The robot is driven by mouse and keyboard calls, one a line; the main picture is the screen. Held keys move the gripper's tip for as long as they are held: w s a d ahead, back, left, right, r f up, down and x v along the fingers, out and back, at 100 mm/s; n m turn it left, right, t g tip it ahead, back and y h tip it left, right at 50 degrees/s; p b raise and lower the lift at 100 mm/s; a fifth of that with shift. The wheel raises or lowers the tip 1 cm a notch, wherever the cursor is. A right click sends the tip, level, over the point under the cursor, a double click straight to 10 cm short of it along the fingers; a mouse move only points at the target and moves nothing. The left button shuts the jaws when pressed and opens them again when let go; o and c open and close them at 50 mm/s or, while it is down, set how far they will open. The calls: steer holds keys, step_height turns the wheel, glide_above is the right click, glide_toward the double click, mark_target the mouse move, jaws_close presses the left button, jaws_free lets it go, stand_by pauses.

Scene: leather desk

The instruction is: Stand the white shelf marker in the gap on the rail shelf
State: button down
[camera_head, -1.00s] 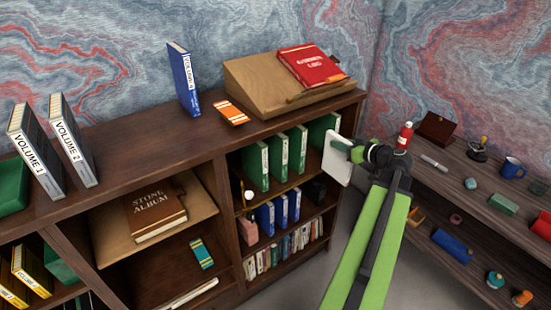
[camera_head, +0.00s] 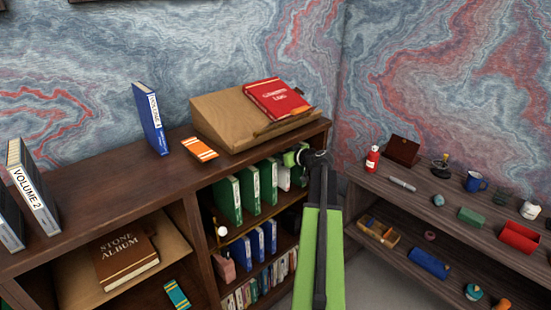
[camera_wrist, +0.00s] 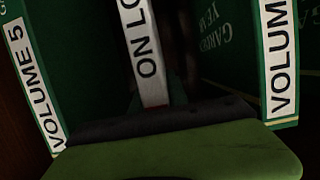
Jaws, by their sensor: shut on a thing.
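The white shelf marker (camera_head: 283,178) is held by my gripper (camera_head: 299,160) at the rail shelf, in the right bay of the bookcase. In the wrist view the marker (camera_wrist: 142,50) shows black letters "ON LO", the rest cut off. It stands in the gap between a green volume marked "VOLUME 5" (camera_wrist: 35,90) on its left and another green volume (camera_wrist: 279,60) on its right. Space shows on both sides of it. My gripper is shut on it at the front. Its lower end is hidden, so I cannot tell whether it rests on the shelf.
Several green volumes (camera_head: 231,198) stand left of the gap. Blue books (camera_head: 256,243) fill the shelf below. The bookcase top holds a blue volume (camera_head: 151,120), an orange card (camera_head: 199,149) and a red book (camera_head: 277,99) on a slope. A side shelf (camera_head: 435,205) carries small objects.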

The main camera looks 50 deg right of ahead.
steer(key=shift+f+b, duration=0.75)
steer(key=shift+f, duration=0.2)
steer(key=c, duration=1.3)
jaws_free()
steer(key=shift+r, duration=0.2)
steer(key=p+v, duration=0.4)
steer(key=v, duration=0.8)
steer(key=shift+s, duration=0.1)
